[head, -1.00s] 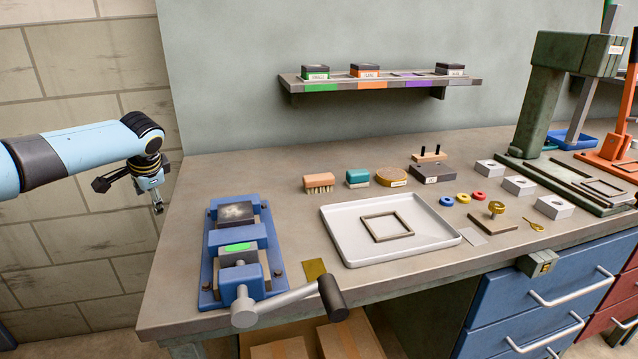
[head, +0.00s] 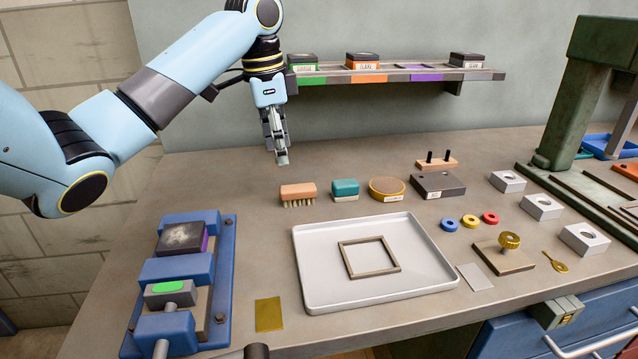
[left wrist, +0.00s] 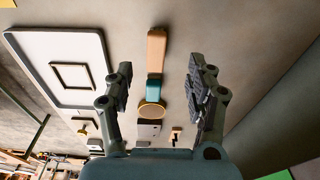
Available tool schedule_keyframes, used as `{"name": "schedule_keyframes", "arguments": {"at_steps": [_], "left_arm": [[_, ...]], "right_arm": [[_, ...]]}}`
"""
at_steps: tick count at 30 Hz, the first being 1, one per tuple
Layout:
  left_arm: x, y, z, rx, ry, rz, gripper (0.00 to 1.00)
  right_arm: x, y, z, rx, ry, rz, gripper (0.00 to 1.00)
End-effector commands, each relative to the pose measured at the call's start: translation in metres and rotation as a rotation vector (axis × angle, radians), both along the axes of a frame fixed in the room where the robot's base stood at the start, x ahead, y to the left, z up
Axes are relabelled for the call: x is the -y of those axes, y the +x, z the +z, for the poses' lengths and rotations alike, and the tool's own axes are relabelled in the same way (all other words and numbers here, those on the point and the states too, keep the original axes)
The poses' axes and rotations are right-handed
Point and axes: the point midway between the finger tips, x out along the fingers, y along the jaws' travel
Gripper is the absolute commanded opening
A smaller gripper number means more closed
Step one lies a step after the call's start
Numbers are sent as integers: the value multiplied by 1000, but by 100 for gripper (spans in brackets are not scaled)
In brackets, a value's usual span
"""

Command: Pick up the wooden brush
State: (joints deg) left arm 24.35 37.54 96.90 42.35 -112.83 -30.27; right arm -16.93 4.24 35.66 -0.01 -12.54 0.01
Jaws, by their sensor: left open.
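The wooden brush (head: 298,194) has an orange-brown block with pale bristles pointing down. It stands on the bench beside a teal-topped brush-like block. My left gripper (head: 280,160) hangs above the bench, a little behind and above the wooden brush, pointing down, apart from it and empty. In the left wrist view the open left gripper (left wrist: 160,85) has its two fingers spread wide, and the wooden brush (left wrist: 156,50) shows in the gap between and beyond the fingertips. My right gripper is not in view.
A white tray (head: 440,250) lies in front, a blue vise (head: 225,270) at front left. A shelf (head: 420,76) with several boxes is on the wall behind.

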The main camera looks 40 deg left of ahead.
Motion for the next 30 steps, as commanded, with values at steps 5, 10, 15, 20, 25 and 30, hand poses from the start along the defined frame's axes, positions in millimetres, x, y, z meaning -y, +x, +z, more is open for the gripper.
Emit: {"name": "schedule_keyframes", "arguments": {"at_steps": [5,10,15,20,25,30], "left_arm": [[17,-1,-7,-10,-22,-47,56],[19,2,-34,-11,-23,-45,56],[20,6,-52,-8,-23,-44,56],[22,15,-76,-9,-23,-43,56],[23,17,-96,-10,-21,-44,56],[22,18,-99,-7,-19,-44,56]], "right_arm": [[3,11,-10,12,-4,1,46],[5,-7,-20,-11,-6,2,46],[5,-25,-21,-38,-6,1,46],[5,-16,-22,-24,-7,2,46],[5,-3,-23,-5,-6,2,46],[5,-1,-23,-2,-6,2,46]]}}
